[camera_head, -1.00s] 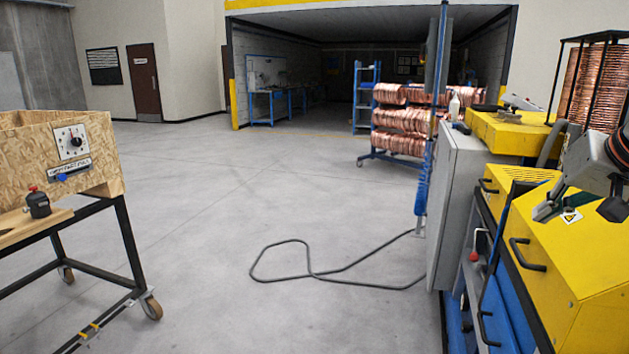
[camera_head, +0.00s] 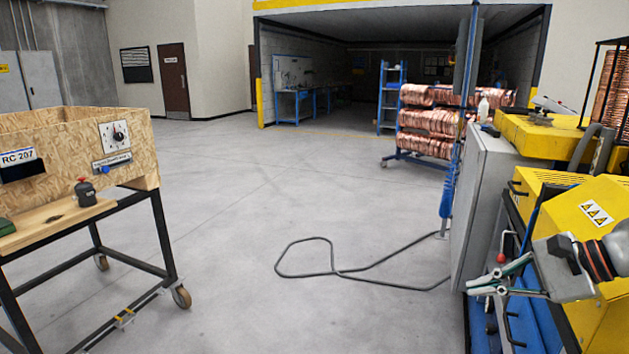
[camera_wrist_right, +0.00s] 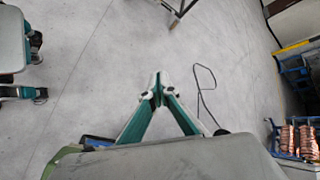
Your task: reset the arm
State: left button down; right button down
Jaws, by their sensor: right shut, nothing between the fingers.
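My right gripper (camera_head: 487,284) is at the right of the head view, in front of the yellow machine. Its fingers point left, and nothing is between them. In the right wrist view its fingertips (camera_wrist_right: 157,88) meet in a point above bare grey floor. My left gripper is not in the head view.
The yellow machine (camera_head: 600,215) and a grey cabinet (camera_head: 487,200) stand close on the right. A wooden box (camera_head: 75,140) sits on a wheeled cart (camera_head: 165,240) at the left. A black cable (camera_head: 345,272) lies on the floor.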

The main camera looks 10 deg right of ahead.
jog(key=s+a+f+m+t+p, duration=0.1)
jog(key=a+f+m+t, duration=0.25)
jog(key=f+m, duration=1)
jog(key=s+a+f+m+t, duration=0.1)
jog(key=a+f+m+t, duration=0.25)
jog(key=f+m, duration=0.95)
jog(key=s+a+f+m+g+h, duration=0.2)
jog(key=s+a+f+m, duration=0.2)
jog(key=s+f+m, duration=0.3)
jog(key=s+a+f+m+g+h, duration=0.1)
jog(key=s+a+f+m, duration=0.4)
jog(key=m, duration=1.3)
jog(key=s+f+h, duration=0.1)
jog(key=s, duration=0.2)
jog(key=shift+s+a+f+g+h+p, duration=0.25)
jog(key=shift+s+f+g+h+p, duration=0.05)
jog(key=shift+s+f+g+h, duration=0.1)
